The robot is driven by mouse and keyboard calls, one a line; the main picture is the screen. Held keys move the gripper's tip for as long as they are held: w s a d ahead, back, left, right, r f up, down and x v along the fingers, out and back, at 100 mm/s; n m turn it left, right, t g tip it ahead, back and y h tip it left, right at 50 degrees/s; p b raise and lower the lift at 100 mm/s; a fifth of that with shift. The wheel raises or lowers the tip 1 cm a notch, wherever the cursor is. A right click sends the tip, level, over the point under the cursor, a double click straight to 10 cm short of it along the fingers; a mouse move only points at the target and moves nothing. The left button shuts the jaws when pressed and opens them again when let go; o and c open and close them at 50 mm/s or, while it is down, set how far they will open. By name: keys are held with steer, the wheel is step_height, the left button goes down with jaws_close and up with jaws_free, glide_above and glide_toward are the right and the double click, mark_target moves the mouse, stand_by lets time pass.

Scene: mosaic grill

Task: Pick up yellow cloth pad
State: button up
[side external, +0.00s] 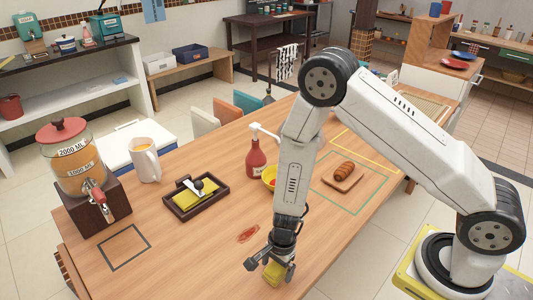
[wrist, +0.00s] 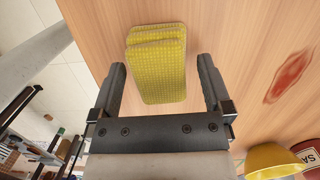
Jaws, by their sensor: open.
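The yellow cloth pad (wrist: 160,75) lies on the wooden table and looks folded or layered, with a woven texture. In the side external view the pad (side external: 273,273) is at the table's near edge, under my gripper (side external: 270,265) and partly hidden by it. My gripper is open. In the wrist view its two fingers (wrist: 161,85) stand on either side of the pad's lower part, with a gap at each side. Its upper part extends beyond the fingertips.
A red smear (side external: 248,234) marks the table near my gripper. A yellow bowl (side external: 269,177) and red sauce bottle (side external: 257,158) stand farther back. A dark tray (side external: 222,207) holds another yellow piece. A drink dispenser (side external: 75,160), white pitcher (side external: 145,160) and bread board (side external: 343,181) are around.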

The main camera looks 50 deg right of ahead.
steer(key=shift+f, duration=0.4)
steer(key=shift+c, duration=0.2)
steer(key=c, duration=1.1)
